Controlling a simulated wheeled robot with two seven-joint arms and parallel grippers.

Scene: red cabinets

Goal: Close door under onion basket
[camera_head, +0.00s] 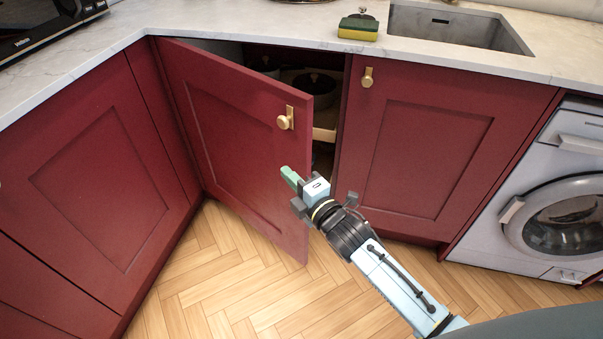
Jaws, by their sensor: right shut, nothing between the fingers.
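A red cabinet door (225,130) with a brass knob (285,120) stands partly open at the corner, hinged on its left side. A dark gap shows between its right edge and the neighbouring cabinet. No onion basket shows in this view. My right gripper (290,178) is shut and empty, with green fingertips. My left gripper is not in view.
Inside the open cabinet are dark pots (312,82) on a shelf. A closed red door (420,145) is to the right, then a washing machine (560,215). Above is a pale countertop (270,22) with a sponge (358,27) and a sink (455,28). The wooden floor (235,285) is clear.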

